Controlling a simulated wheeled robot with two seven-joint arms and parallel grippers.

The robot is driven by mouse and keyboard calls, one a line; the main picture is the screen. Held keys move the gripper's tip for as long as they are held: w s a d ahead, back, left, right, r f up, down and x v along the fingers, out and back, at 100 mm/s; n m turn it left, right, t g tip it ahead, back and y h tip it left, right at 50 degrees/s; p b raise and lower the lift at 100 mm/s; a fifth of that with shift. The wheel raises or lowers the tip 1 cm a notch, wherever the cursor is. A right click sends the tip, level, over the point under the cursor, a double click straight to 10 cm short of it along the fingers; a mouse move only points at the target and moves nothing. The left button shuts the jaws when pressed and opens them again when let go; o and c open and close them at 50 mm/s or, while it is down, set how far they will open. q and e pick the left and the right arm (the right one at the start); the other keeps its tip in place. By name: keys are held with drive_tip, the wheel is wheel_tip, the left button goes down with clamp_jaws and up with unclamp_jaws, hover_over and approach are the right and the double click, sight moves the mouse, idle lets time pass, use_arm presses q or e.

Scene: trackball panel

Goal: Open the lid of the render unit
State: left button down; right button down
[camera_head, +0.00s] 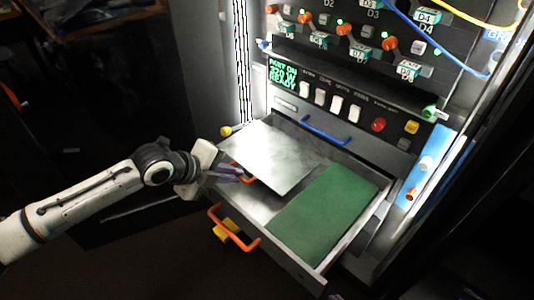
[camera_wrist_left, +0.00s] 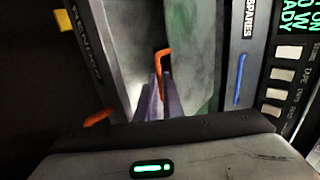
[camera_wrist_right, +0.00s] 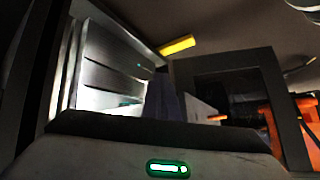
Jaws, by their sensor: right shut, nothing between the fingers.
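The render unit's drawer (camera_head: 355,233) stands pulled out of the rack. A flat silver lid (camera_head: 270,155) lies over its left part, with a small orange handle (camera_head: 247,179) at its front edge. My left gripper (camera_head: 238,172) is at this handle. In the left wrist view its two purple fingers (camera_wrist_left: 160,92) lie on either side of the orange handle (camera_wrist_left: 163,61), close together. I cannot tell whether they are clamped on it. My right gripper (camera_wrist_right: 165,92) is shut and empty, away from the drawer; it shows only in its own wrist view.
A green mat (camera_head: 325,210) covers the drawer's right part. A larger orange handle (camera_head: 232,230) sticks out from the drawer front. A blue handle (camera_head: 325,130) and several switches are on the panel behind. Dark open space lies left of the drawer.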

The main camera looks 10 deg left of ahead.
use_arm(q)
drive_tip(key=shift+r, duration=0.15)
wheel_tip(320, 180, up, 3)
drive_tip(key=p, duration=0.3)
drive_tip(key=shift+w+d+p, duration=0.1)
drive_tip(key=shift+w+p, duration=0.05)
drive_tip(key=shift+p, duration=0.25)
drive_tip(key=shift+r, duration=0.1)
drive_tip(key=shift+w+d+r+p, duration=0.15)
drive_tip(key=shift+r+p, duration=0.6)
drive_tip(key=shift+p, duration=0.1)
drive_tip(key=shift+w+d+r+p, duration=0.1)
drive_tip(key=shift+w+r+p, duration=0.05)
drive_tip(key=shift+r+p, duration=0.65)
drive_tip(key=shift+w+d+r+p, duration=0.15)
drive_tip(key=shift+w+r+p, duration=0.05)
drive_tip(key=shift+r+p, duration=0.65)
drive_tip(key=shift+w+d+r+p, duration=0.2)
drive_tip(key=shift+w+r+p, duration=0.05)
drive_tip(key=shift+r+p, duration=0.3)
drive_tip(key=shift+r, duration=0.15)
